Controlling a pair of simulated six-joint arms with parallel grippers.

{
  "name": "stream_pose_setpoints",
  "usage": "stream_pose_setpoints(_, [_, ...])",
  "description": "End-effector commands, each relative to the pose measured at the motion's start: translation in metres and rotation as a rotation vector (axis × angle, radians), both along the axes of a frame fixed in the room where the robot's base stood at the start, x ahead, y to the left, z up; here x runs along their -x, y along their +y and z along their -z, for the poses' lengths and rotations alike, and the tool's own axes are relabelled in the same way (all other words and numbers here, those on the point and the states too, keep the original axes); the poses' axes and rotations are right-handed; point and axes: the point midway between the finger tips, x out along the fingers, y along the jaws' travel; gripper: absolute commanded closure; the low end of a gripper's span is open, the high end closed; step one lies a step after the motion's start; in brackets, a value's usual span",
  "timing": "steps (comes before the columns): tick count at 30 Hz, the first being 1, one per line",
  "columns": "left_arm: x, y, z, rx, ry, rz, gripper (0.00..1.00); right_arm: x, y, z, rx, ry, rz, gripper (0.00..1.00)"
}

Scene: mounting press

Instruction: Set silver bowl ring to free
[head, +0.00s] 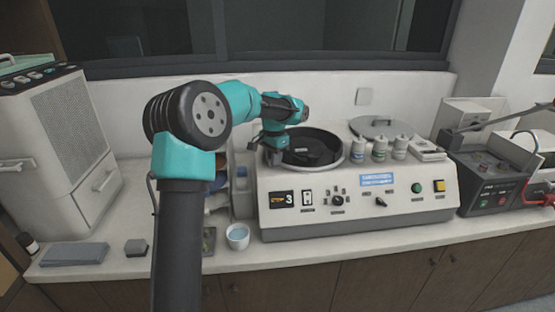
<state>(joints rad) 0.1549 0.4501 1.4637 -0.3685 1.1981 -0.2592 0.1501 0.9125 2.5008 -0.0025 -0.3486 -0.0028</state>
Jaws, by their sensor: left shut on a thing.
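The silver bowl ring (342,158) is the pale rim around the dark round bowl (312,152) on the left of the cream bench machine (350,210). My left arm comes up from the front and bends right over the machine. My left gripper (271,153) points down at the left side of the bowl ring and is shut on it. The gripper and wrist hide the far left part of the ring, and the fingertips are small here. The ring's exact setting cannot be read from this view. My right gripper is not in view.
Several white bottles (379,148) and a round lid (380,127) sit on the machine's top, right of the bowl. A cup of bluish liquid (238,236) stands at its front left. A dark power unit (488,180) is at the right. The front panel carries knobs and buttons.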

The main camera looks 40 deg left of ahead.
Motion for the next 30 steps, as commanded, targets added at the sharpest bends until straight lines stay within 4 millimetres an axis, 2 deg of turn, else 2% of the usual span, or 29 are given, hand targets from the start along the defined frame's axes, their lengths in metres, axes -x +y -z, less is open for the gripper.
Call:
stream_pose_setpoints(5, [-0.001,0.003,-0.002,-0.008,-0.007,0.002,1.00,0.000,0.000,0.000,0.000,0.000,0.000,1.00])
stream_pose_setpoints(6, [-0.001,0.003,-0.002,-0.008,-0.007,0.001,0.78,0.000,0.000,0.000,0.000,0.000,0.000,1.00])
stream_pose_setpoints(13, [-0.001,0.002,-0.001,-0.006,-0.005,0.000,0.56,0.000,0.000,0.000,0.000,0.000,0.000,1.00])
stream_pose_setpoints(23, [-0.001,0.002,-0.004,-0.004,-0.003,0.000,0.55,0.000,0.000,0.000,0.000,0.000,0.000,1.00])
stream_pose_setpoints(30, [-0.001,0.001,-0.029,-0.005,-0.006,-0.001,0.55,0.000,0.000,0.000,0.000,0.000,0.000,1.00])
